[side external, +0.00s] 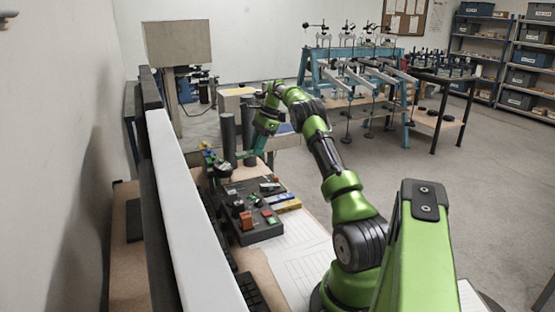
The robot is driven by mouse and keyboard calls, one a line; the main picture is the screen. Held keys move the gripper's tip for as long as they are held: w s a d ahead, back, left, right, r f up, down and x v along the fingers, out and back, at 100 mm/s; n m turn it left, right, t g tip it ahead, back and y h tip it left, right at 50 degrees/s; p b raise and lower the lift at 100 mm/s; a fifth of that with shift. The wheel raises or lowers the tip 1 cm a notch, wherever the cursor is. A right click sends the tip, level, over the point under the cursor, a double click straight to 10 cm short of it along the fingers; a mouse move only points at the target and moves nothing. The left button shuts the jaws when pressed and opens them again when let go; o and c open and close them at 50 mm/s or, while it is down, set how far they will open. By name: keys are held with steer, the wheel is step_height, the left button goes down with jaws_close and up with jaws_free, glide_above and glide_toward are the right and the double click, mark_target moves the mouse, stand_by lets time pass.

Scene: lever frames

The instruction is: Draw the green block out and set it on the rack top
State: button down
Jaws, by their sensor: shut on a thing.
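My gripper (251,158) is small and far off, pointing down behind the dark rack and close to two dark upright cylinders. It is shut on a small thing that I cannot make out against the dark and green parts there. The dark rack (262,234) lies on the bench with small red, orange, grey and green pieces on it. I cannot tell for sure which of the green patches is the green block.
A blue piece and a yellow piece (288,206) lie at the rack's right side. A long white-topped panel (185,205) runs along the left. White lined sheets (300,240) cover open bench at the front right.

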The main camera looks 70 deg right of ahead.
mark_target(247, 152)
step_height(247, 152, up, 3)
steer(key=shift+r, duration=0.2)
steer(key=shift+w+a, duration=0.55)
steer(key=shift+d, duration=0.1)
steer(key=shift+s+d, duration=0.75)
steer(key=shift+s, duration=0.05)
steer(key=shift+a+r, duration=0.1)
steer(key=shift+r, duration=1.9)
